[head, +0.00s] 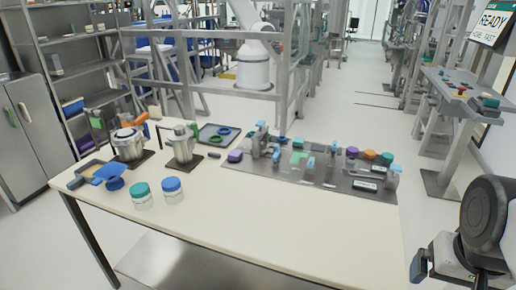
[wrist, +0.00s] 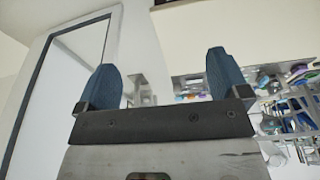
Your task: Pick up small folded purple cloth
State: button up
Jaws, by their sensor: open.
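A small purple item (head: 235,156), which looks like the folded purple cloth, lies on the table at the left edge of a grey metal plate. In the head view my arm is at the far right, off the table's right edge and far from both purple things. I cannot make out the cloth in the wrist view.
The grey plate (head: 318,181) holds several clamps with blue tips and small coloured parts. Two jars, with a green lid (head: 140,189) and a blue lid (head: 171,184), stand front left. Two metal machines stand behind them. The front middle and right of the cream table (head: 270,225) are clear.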

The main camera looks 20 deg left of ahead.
jog(key=w+a+r+m, duration=0.2)
jog(key=w+a+r, duration=0.2)
jog(key=w, duration=0.6)
jog(key=w+a+r+m, duration=0.2)
jog(key=w+a+r, duration=0.15)
jog(key=w, duration=0.55)
jog(key=w+a+m+g, duration=0.1)
jog(key=w+a+m, duration=0.1)
jog(key=w+a, duration=0.7)
jog(key=w+a+m, duration=0.3)
jog(key=w+a, duration=0.3)
jog(key=w, duration=0.5)
jog(key=m+g, duration=0.2)
jog(key=m, duration=0.6)
send_over(235, 153)
jog(key=f, duration=2.3)
jog(key=shift+d+f, duration=0.3)
jog(key=shift+d, duration=0.1)
jog(key=shift+a+f+m, duration=0.3)
jog(key=shift+a+f, duration=0.1)
jog(key=shift+a, duration=0.1)
jog(key=shift+f, duration=0.1)
